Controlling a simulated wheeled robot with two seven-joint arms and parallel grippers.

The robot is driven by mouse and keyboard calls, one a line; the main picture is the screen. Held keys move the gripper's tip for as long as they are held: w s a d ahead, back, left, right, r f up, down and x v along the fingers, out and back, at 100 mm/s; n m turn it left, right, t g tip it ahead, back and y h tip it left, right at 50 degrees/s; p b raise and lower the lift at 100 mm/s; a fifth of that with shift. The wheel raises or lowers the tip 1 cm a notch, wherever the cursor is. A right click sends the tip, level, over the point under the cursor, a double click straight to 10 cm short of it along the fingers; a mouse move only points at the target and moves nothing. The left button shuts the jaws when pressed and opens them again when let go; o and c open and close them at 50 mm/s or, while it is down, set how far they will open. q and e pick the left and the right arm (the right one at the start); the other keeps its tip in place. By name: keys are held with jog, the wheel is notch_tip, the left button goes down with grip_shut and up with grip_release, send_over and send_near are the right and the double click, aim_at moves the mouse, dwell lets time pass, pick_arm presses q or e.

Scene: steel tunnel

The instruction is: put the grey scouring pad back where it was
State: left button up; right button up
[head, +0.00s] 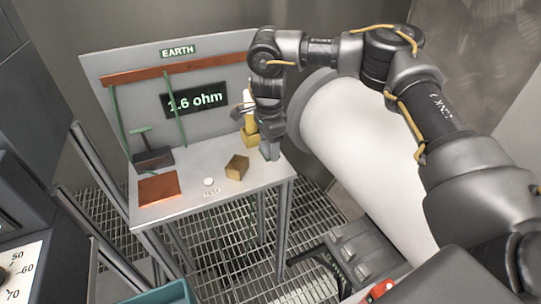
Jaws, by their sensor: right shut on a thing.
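My right gripper (268,142) points down over the right rear part of the small bench (215,202). It is shut on a small grey piece (270,152) at its fingertips, which looks like the grey scouring pad. The fingers hide much of it, and I cannot tell whether it touches the bench top. A yellow bottle (250,136) with a white top stands just left of the gripper. My left gripper is not in view.
A brass-coloured block (237,168), a small white disc (209,182), a copper plate (159,188) and a dark clamp block (153,160) are on the bench. The back panel (215,67) rises behind. A large white cylinder (365,150) lies to the right.

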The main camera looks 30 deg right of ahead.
send_over(270, 166)
notch_tip(270, 166, down, 5)
jog(key=shift+w+d+f, duration=0.1)
jog(key=shift+f, duration=0.15)
jog(key=shift+f+p, duration=0.35)
jog(key=shift+f, duration=1.2)
jog(key=o, duration=1)
jog(key=shift+f, duration=0.1)
jog(key=shift+c, duration=0.2)
notch_tip(270, 166, up, 12)
jog(key=shift+r, duration=0.2)
